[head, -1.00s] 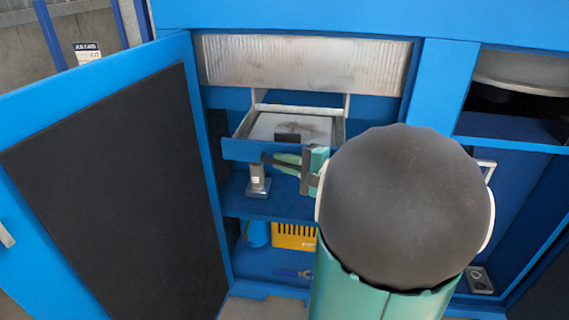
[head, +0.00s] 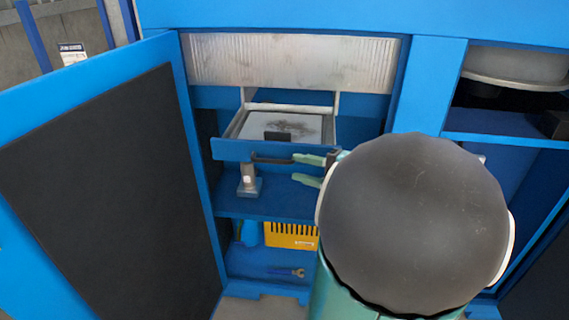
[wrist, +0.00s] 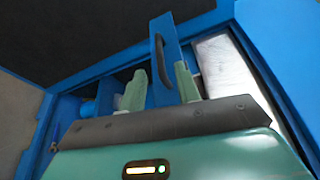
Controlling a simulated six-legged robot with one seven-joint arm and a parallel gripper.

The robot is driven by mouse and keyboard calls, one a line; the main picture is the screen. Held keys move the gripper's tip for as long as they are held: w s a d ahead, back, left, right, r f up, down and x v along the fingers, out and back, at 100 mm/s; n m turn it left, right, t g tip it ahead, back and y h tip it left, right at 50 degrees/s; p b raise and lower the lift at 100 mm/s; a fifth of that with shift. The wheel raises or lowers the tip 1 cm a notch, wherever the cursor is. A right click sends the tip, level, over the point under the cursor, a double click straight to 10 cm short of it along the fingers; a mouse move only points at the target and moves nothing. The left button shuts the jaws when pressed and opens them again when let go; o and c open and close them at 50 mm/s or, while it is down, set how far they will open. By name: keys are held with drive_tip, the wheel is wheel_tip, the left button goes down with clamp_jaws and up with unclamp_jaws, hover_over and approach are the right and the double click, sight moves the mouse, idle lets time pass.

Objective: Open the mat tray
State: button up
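The mat tray (head: 231,149) is a shallow tray with a blue front and a grey inside, sticking out of the open blue cabinet in the head view. A small dark block (head: 277,136) lies in it. Its dark handle (head: 272,160) is on the front; the handle also shows in the wrist view (wrist: 161,58). My gripper (head: 302,170) is at the right end of the handle, its two pale green fingers apart. In the wrist view my gripper (wrist: 160,88) is open and empty, with the handle just beyond and between the fingertips. My arm hides the area right of the tray.
The open cabinet door (head: 100,190) stands on the left. A metal post on a base (head: 249,182) stands on the shelf below the tray. A yellow crate (head: 290,235) and a blue-handled tool (head: 288,272) lie lower down. A ribbed metal panel (head: 290,62) is above.

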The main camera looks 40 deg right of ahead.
drive_tip(key=v, duration=0.6)
idle(0.4)
drive_tip(key=w+a+f+n+g+h, duration=0.1)
drive_tip(key=a+n+g, duration=0.4)
drive_tip(key=a, duration=1)
drive_tip(key=w+a+f+n+g+h, duration=0.1)
drive_tip(key=a+f+n+g+h, duration=0.2)
drive_tip(key=a+n, duration=0.9)
drive_tip(key=a+g, duration=0.2)
drive_tip(key=a, duration=0.2)
drive_tip(key=shift+g, duration=0.4)
